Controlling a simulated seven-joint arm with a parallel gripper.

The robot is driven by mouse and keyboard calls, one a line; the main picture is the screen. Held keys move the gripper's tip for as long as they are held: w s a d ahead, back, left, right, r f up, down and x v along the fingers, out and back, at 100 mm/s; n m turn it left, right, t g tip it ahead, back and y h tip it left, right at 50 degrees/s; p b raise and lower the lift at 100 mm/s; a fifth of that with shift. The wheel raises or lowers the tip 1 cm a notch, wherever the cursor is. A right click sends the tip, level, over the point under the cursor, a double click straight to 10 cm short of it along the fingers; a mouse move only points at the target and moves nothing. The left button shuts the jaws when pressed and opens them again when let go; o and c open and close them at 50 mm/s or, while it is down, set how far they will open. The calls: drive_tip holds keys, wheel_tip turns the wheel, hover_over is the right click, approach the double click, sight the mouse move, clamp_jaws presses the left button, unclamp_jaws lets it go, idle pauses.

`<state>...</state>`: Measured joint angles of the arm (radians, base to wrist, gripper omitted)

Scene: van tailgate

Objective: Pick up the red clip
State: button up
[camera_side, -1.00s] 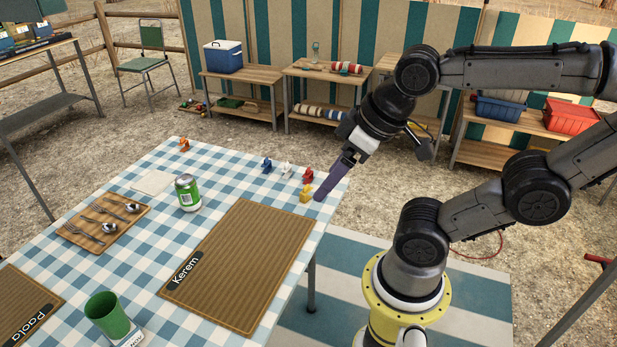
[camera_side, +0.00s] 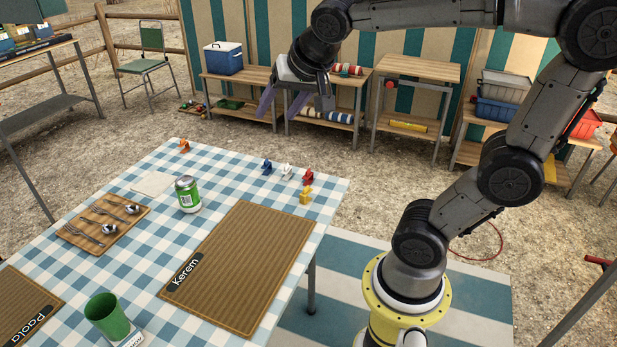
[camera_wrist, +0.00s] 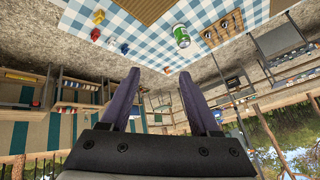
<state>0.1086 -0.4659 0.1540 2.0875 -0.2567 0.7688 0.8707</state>
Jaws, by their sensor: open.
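The red clip (camera_side: 308,177) stands on the checked tablecloth near the table's far right corner. It also shows in the wrist view (camera_wrist: 96,34). A yellow clip (camera_side: 306,195) is just in front of it, and a white clip (camera_side: 287,171) and a blue clip (camera_side: 267,166) are to its left. An orange clip (camera_side: 184,146) is at the far left corner. My gripper (camera_side: 278,108) is raised above and beyond the table's far edge, apart from the clips. Its two purple fingers are spread and empty, as the wrist view (camera_wrist: 153,84) also shows.
On the table (camera_side: 225,165) are a green can (camera_side: 187,195), a cutlery board (camera_side: 88,232), a brown placemat (camera_side: 240,262) and a green cup (camera_side: 108,316). Wooden benches with a blue cooler (camera_side: 223,57) stand behind. The air above the clips is clear.

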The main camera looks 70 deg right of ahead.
drive_tip(key=w+d+f+m+g+h, duration=0.2)
drive_tip(key=w+d+f+m, duration=0.3)
drive_tip(key=w+d, duration=0.55)
drive_tip(key=m+g, duration=0.4)
drive_tip(key=g, duration=0.1)
approach(308, 170)
drive_tip(key=shift+y, duration=0.3)
drive_tip(key=x, duration=0.5)
drive_tip(key=shift+s+d+f, duration=0.2)
drive_tip(key=shift+s+d, duration=0.05)
drive_tip(key=shift+s, duration=0.05)
drive_tip(key=shift+w+x, duration=0.15)
drive_tip(key=shift+x, duration=1.5)
drive_tip(key=shift+w+x, duration=0.2)
drive_tip(key=shift+x, duration=1.45)
clamp_jaws()
